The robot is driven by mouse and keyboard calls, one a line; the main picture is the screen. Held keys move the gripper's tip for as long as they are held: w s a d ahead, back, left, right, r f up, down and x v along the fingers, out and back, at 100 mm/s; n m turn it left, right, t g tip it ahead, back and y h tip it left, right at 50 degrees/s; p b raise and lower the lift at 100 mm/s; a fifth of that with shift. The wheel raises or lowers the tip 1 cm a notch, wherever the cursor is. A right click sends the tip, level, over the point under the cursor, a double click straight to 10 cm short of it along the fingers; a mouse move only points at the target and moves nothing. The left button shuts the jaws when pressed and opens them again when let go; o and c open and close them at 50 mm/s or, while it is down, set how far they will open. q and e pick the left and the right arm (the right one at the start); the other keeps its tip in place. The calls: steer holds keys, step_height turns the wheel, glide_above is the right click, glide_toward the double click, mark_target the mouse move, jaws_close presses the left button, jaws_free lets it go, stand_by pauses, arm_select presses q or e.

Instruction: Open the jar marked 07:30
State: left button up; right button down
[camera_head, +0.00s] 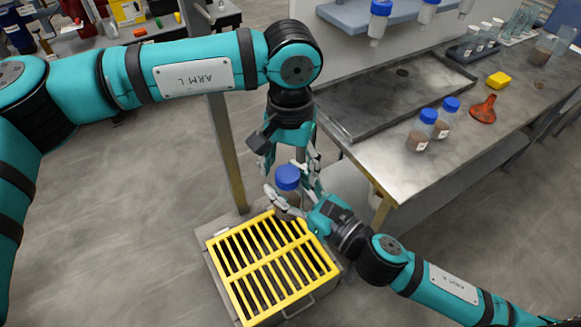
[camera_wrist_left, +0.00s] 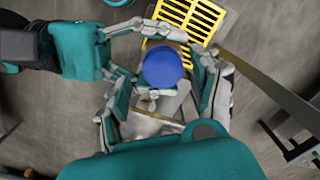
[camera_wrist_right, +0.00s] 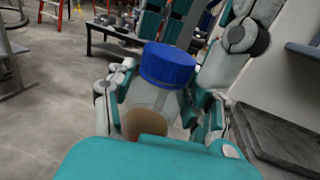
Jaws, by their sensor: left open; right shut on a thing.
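A clear jar with a blue lid (camera_head: 287,177) and brown contents is held upright above the yellow grate. My right gripper (camera_head: 291,197) is shut on the jar's body, which shows in the right wrist view (camera_wrist_right: 152,103). My left gripper (camera_head: 290,160) points down from above and is open. In the left wrist view its fingers stand on either side of the blue lid (camera_wrist_left: 163,68); I cannot tell whether they touch it. No time mark is readable on the held jar. Two similar jars (camera_head: 421,130) (camera_head: 446,117) with white labels stand on the bench, their writing too small to read.
The yellow grate (camera_head: 272,262) tops a low box below the jar. The bench (camera_head: 395,165) at the right carries a dark tray (camera_head: 385,95), an orange funnel (camera_head: 483,110) and a yellow block (camera_head: 498,80). A metal post (camera_head: 228,150) stands just left of my grippers.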

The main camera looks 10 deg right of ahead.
arm_select(q)
step_height(320, 180, up, 3)
steer(key=shift+r, duration=0.1)
steer(key=shift+c, duration=0.2)
step_height(320, 180, up, 3)
steer(key=m, duration=0.3)
steer(key=shift+a, duration=0.15)
step_height(320, 180, down, 8)
steer(key=shift+a+r, duration=0.1)
steer(key=shift+r, duration=0.15)
steer(key=shift+c, duration=0.5)
steer(key=c, duration=1.1)
steer(key=shift+n, duration=1.5)
steer(key=shift+c, duration=0.2)
